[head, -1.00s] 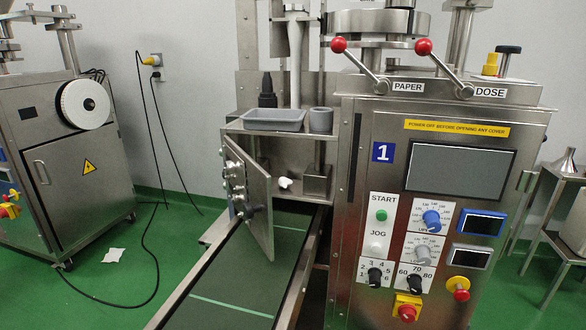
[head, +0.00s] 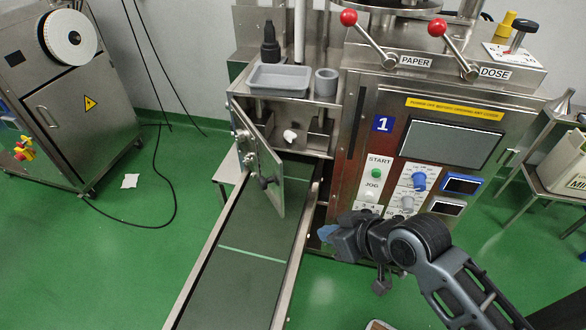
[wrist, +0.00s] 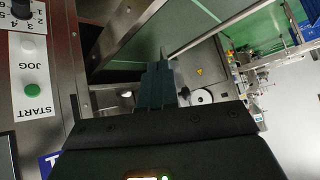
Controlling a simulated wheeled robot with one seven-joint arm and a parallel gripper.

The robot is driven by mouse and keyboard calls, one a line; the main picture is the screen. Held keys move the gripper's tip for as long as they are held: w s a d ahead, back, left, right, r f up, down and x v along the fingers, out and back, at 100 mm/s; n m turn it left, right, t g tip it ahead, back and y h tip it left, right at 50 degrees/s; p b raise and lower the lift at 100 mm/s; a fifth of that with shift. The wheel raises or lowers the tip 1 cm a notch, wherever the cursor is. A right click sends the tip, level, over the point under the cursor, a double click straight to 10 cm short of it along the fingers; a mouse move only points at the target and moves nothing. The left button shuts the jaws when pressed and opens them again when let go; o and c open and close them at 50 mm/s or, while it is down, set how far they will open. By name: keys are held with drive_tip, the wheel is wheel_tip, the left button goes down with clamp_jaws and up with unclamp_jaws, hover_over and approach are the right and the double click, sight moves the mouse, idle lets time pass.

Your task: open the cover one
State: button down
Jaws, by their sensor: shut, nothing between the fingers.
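The cover of machine 1 (head: 262,165) is a small steel door with knobs on its face. It stands partly open, hinged at its left side and swung out over the conveyor, with the compartment behind it showing. My gripper (head: 327,234) is in front of machine 1, to the right of and below the cover's free edge, apart from it. In the wrist view its dark fingers (wrist: 160,82) are together with nothing between them. I cannot make out the cover clearly in the wrist view.
The conveyor (head: 235,270) runs toward me below the cover. A grey tray (head: 278,80) and a grey cup (head: 326,82) stand on the shelf above. The control panel with START button (head: 376,173) is right of the cover.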

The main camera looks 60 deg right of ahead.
drive_tip(key=w+d+r+g+y, duration=0.2)
drive_tip(key=w+d+r+y, duration=0.4)
drive_tip(key=d+r, duration=0.55)
drive_tip(key=w+a+f+h, duration=0.1)
drive_tip(key=w+a+f, duration=0.4)
drive_tip(key=w+f, duration=0.2)
drive_tip(key=shift+w+f+p, duration=0.35)
drive_tip(key=shift+f, duration=0.9)
drive_tip(key=shift+a, duration=0.1)
